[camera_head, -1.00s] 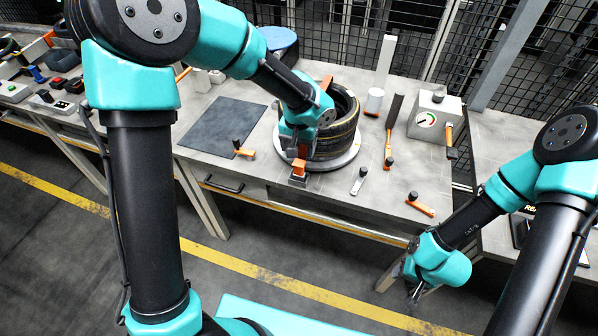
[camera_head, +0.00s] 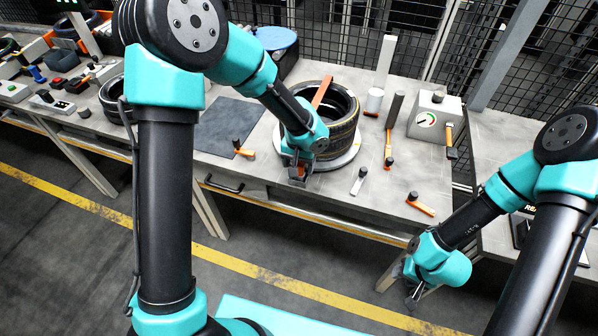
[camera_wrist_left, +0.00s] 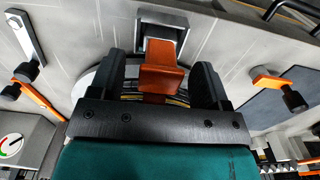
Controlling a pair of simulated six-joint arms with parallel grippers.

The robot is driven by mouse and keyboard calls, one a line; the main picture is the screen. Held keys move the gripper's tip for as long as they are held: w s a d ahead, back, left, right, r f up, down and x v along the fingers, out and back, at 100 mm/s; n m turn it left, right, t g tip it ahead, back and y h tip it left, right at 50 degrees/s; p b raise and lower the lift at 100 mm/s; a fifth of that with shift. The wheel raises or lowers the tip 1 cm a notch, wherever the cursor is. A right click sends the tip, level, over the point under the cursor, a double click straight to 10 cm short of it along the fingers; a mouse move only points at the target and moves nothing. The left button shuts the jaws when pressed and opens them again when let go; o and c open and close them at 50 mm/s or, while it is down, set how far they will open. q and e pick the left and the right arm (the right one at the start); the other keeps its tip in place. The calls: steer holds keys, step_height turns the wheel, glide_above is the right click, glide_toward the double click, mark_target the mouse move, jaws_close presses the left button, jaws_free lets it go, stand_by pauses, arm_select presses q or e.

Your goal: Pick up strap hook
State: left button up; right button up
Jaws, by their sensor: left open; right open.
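A black tyre (camera_head: 343,112) lies on a round light plate (camera_head: 345,158) on the workbench, with an orange strap (camera_head: 323,91) over its top. In the left wrist view, the orange strap hook (camera_wrist_left: 163,78) lies between the two dark fingers of my left gripper (camera_wrist_left: 160,62), beside a grey square bracket (camera_wrist_left: 183,22). The fingers are open around the hook, with gaps on both sides. In the head view my left gripper (camera_head: 297,172) is at the tyre's near side and mostly hides the hook. My right gripper (camera_head: 413,294) is open and empty, off the bench's front edge.
A dark mat (camera_head: 226,126) lies left of the tyre. Small orange-and-black tools (camera_head: 420,204) and a grey-handled one (camera_head: 358,181) lie around the plate. A gauge box (camera_head: 434,117) stands at the right. A mesh fence runs behind.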

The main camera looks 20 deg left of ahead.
arm_select(q)
steer(key=shift+f, duration=0.4)
steer(key=shift+c, duration=0.2)
steer(key=c, duration=1.1)
